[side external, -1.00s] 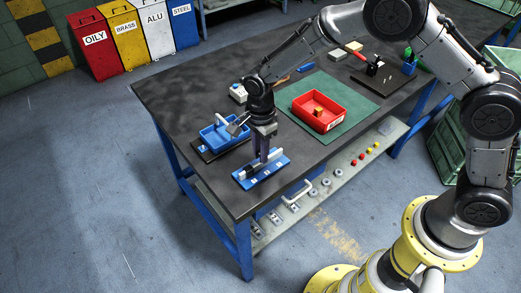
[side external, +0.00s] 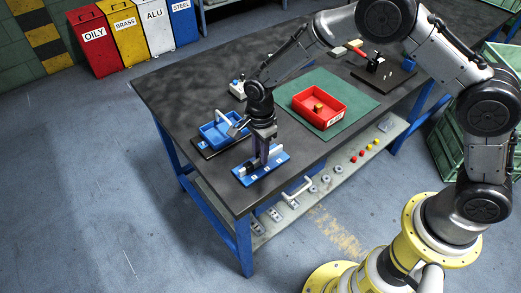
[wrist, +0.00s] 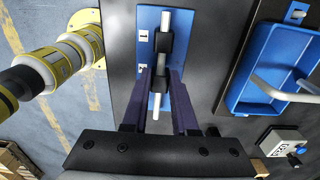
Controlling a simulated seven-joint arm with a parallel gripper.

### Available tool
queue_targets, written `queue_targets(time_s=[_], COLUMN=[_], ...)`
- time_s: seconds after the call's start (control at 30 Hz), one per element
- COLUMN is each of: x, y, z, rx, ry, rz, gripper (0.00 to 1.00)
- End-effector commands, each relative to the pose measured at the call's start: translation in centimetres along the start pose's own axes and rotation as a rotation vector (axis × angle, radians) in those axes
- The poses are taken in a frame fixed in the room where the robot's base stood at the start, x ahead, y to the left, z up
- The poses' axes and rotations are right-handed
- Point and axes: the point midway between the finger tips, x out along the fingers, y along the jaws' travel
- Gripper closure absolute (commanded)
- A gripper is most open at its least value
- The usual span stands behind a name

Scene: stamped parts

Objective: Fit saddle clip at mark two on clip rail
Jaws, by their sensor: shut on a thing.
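The clip rail is a pale rod along a blue base plate (side external: 275,168) near the table's front edge; in the wrist view its bare end (wrist: 166,20) points up. White tags marked 1 (wrist: 144,35) and 2 (wrist: 142,68) lie beside it. My gripper (side external: 263,161) reaches down over the rail. In the wrist view my gripper (wrist: 160,76) is shut on a black saddle clip (wrist: 157,82) at the rail, about level with tag 2. Another black piece (wrist: 163,43) sits on the rail nearer tag 1. Whether the held clip is fully seated cannot be told.
A blue tray (wrist: 240,90) with a pale handle stands beside the rail. A red bin (side external: 337,119) sits on a green mat (side external: 366,103) to the right in the side view. A grey control box (wrist: 282,143) is near the blue tray.

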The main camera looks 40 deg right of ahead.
Motion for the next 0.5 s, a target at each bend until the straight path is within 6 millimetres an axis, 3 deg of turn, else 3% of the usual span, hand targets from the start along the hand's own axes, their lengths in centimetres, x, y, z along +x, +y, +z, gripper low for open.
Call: queue_targets(time_s=[0.5], x=[1.2], y=[0.0], z=[0.0], rx=[0.000], ry=[0.000], rz=[0.000], gripper=[1.00])
